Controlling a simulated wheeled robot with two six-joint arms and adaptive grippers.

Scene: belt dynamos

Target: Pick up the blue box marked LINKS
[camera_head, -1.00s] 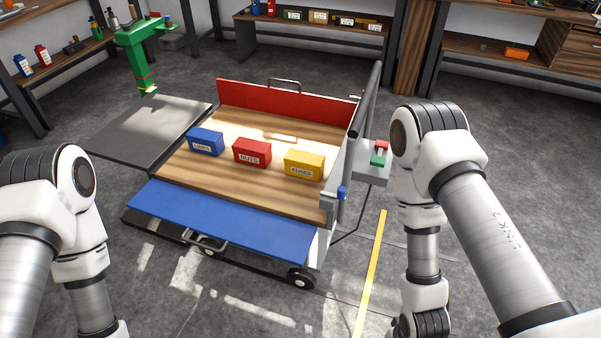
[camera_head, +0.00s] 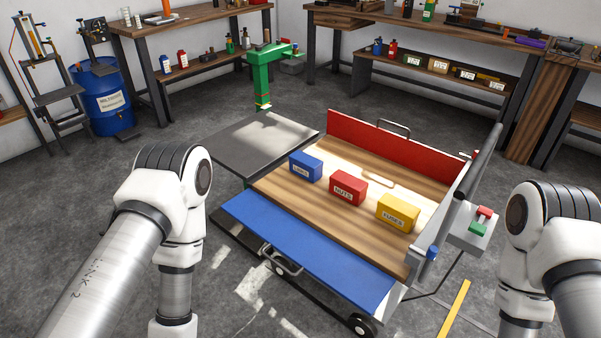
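The blue box (camera_head: 306,167) marked LINKS sits on the wooden bed of a cart (camera_head: 290,197), at the left end of a row of boxes. Beside it stand a red box (camera_head: 348,188) marked NUTS and a yellow box (camera_head: 398,212) marked FUSES. The three boxes are apart from each other. My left arm comes in at the left and my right arm at the right edge. Both grippers are out of the picture, and nothing touches the blue box.
A dark plate (camera_head: 262,140) and a green post (camera_head: 264,85) stand behind left. A blue drum (camera_head: 103,98) and workbenches line the back.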

